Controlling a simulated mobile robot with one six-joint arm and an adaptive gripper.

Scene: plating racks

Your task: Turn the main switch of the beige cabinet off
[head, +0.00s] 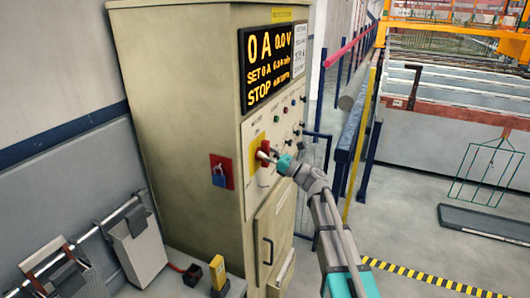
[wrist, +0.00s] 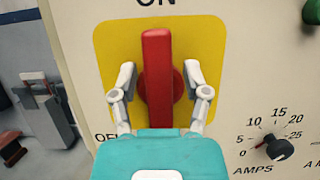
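The beige cabinet (head: 180,120) stands at the centre left in the head view. Its main switch is a red handle (wrist: 158,55) on a yellow plate (wrist: 105,45). The handle stands upright in the wrist view, its upper end towards the "ON" label; part of an "OFF" label shows at the plate's lower left. The switch (head: 265,146) is partly hidden by my gripper in the head view. My gripper (wrist: 158,72) is open, with one finger on each side of the handle. Narrow gaps show between the fingers and the handle.
The cabinet's display (head: 270,62) reads 0 A, 0.0 V and STOP. An amps knob (wrist: 276,147) sits right of the switch. A blue padlock (head: 219,177) on a red plate is on the cabinet's left side. Blue posts and railings stand to the right.

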